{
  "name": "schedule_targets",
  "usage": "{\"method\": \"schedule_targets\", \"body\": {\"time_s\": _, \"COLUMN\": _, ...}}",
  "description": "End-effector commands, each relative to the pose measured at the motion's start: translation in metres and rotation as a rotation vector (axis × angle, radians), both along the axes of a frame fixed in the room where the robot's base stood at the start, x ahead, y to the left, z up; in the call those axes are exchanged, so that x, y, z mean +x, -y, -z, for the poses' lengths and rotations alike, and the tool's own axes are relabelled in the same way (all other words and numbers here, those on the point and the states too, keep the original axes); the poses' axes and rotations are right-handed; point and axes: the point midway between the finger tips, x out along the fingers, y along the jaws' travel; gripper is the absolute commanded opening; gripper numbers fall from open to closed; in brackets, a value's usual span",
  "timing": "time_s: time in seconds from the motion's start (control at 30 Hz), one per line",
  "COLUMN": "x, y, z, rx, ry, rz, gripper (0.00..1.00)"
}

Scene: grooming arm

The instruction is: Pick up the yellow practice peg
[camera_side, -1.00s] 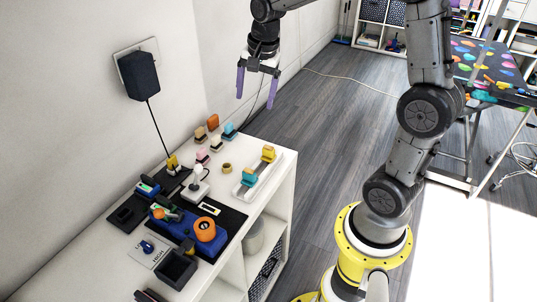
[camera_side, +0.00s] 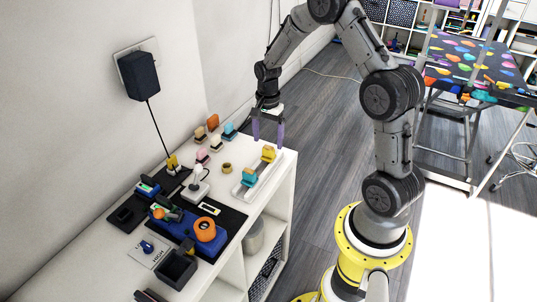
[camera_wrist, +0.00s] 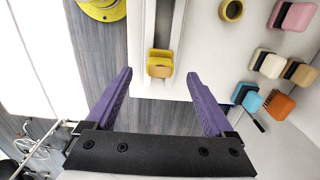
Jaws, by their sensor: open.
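The yellow practice peg (camera_side: 268,153) stands at the far end of a white tray (camera_side: 244,196) on the white cabinet top. In the wrist view the yellow peg (camera_wrist: 160,63) shows between my two purple fingers, ahead of the palm. My gripper (camera_side: 268,143) is open and empty, with its fingers pointing down near the cabinet's far end. In the wrist view my gripper (camera_wrist: 159,73) has its fingers spread wider than the peg. I cannot tell the exact height of the fingertips above it.
A teal block (camera_side: 249,177) sits in the same tray. A small yellow ring (camera_side: 227,168) lies to its left. Several coloured brushes or blocks (camera_wrist: 271,62) stand near the wall. A blue device with an orange knob (camera_side: 205,229) is nearer the camera. The floor beyond the cabinet is clear.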

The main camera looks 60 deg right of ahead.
Motion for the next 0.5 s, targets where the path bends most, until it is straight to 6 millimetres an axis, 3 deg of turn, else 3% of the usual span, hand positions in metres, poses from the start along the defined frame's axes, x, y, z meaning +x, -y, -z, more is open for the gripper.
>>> {"method": "schedule_targets", "body": {"time_s": 0.5, "x": 0.000, "y": 0.004, "z": 0.053, "rx": 0.001, "ry": -0.001, "rz": -0.001, "gripper": 0.88}}
